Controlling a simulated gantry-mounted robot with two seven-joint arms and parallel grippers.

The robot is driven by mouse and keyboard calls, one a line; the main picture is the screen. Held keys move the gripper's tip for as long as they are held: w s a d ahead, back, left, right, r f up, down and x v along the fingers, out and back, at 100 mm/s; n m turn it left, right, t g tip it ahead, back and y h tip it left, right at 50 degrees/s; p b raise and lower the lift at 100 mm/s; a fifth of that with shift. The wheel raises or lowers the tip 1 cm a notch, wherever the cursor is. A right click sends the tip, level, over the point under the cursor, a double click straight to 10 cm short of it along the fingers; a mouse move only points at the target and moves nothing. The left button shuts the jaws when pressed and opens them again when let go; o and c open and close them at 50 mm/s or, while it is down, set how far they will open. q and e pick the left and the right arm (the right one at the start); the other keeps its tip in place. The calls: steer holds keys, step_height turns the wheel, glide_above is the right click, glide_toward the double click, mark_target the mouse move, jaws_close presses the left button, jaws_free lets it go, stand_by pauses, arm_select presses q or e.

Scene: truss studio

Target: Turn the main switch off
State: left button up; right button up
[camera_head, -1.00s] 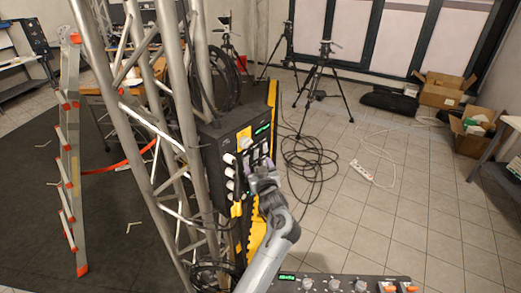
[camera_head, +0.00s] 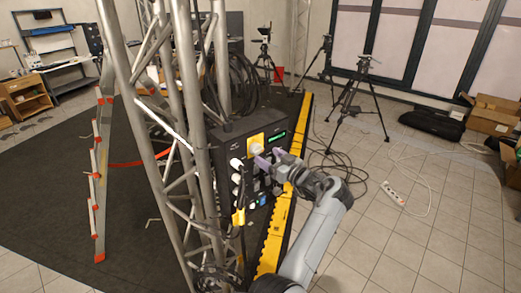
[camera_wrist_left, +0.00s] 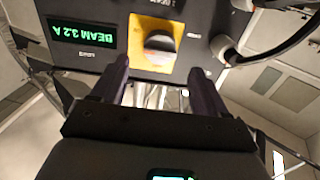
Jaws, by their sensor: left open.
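The main switch, a pale rotary knob on a yellow plate (camera_head: 256,146), sits at the top of a dark control box (camera_head: 229,147) on the truss. In the left wrist view the knob (camera_wrist_left: 160,42) appears upside down, on its yellow plate. My left gripper (camera_head: 270,158) is open, its purple-grey fingers pointing at the box just beside the knob. In the left wrist view the gripper (camera_wrist_left: 160,77) has its two fingers apart, with the knob between and beyond their tips; contact cannot be told. My right gripper is not in view.
A lit green display (camera_head: 278,141) sits right of the knob; it reads BEAM 3.2 A in the wrist view. White plugs (camera_head: 238,178) and a cable line the box's left side. Truss tubes (camera_head: 188,110) stand left. A yellow-black strip (camera_head: 276,240) runs beside the box.

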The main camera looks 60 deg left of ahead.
mark_target(259, 151)
arm_select(q)
steer(key=shift+s+a+p, duration=0.2)
steer(key=shift+a+p, duration=0.05)
steer(key=shift+a, duration=1.1)
steer(key=shift+s+a+p, duration=0.15)
steer(key=shift+a+p, duration=0.1)
steer(key=shift+a, duration=1.05)
steer(key=c, duration=1.1)
